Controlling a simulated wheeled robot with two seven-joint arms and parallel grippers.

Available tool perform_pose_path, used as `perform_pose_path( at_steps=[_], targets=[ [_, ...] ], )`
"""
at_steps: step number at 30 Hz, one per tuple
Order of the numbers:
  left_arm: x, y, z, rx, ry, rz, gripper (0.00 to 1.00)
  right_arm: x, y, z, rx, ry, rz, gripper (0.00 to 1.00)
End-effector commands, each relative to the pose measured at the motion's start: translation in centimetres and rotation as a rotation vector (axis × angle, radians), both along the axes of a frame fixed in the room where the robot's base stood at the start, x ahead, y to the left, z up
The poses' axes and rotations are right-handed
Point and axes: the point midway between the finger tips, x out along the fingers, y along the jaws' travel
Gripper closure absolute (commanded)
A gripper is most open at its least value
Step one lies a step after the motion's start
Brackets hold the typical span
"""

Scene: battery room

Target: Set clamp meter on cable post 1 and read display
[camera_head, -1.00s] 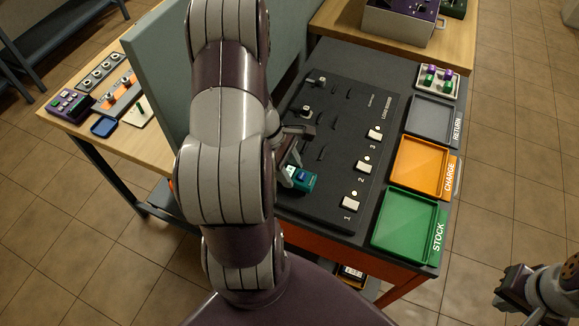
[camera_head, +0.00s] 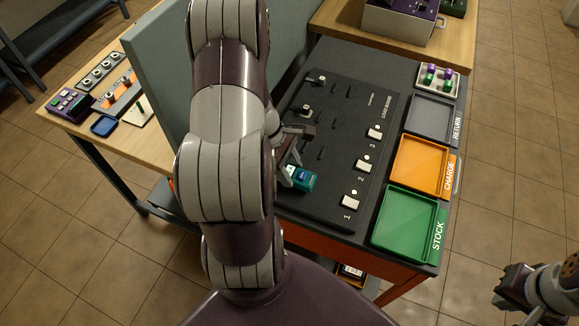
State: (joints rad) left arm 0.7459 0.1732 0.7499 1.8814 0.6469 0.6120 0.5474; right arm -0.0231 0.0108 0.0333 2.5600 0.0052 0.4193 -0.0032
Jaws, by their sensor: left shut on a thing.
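A small teal device with a dark display, which looks like the clamp meter (camera_head: 304,181), is at the near left part of the black load board (camera_head: 340,207). My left gripper (camera_head: 288,172) is shut on it, and my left arm hides much of the hand and the meter's left side. I cannot read the display or tell whether the meter is around a cable post. The row labels 1, 2 and 3 on the board each have a pale block, and the block at 1 (camera_head: 350,202) is nearest. My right gripper (camera_head: 514,285) is at the lower right, away from the board; its jaws are unclear.
Green STOCK (camera_head: 377,243), orange CHARGE (camera_head: 397,188) and grey RETURN (camera_head: 409,126) trays line the board's right side. A rack of green and purple cells (camera_head: 452,71) stands beyond them. A grey-green panel (camera_head: 160,85) stands left of the board.

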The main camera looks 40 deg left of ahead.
Motion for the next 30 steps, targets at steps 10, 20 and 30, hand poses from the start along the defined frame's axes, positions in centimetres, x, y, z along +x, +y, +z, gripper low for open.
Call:
perform_pose_path(
  at_steps=[10, 20, 30],
  targets=[
    [0.0, 0.0, -0.8, 0.000, 0.000, 0.000, 0.97, 0.0, 0.0, -0.6, 0.000, 0.000, 0.000, 1.00],
    [0.0, 0.0, -1.0, 0.000, 0.000, 0.000, 0.41, 0.0, 0.0, -0.7, 0.000, 0.000, 0.000, 1.00],
    [-0.2, 0.7, 1.5, 0.000, 0.000, 0.000, 0.41, 0.0, 0.0, 1.8, 0.000, 0.000, 0.000, 1.00]
  ],
)
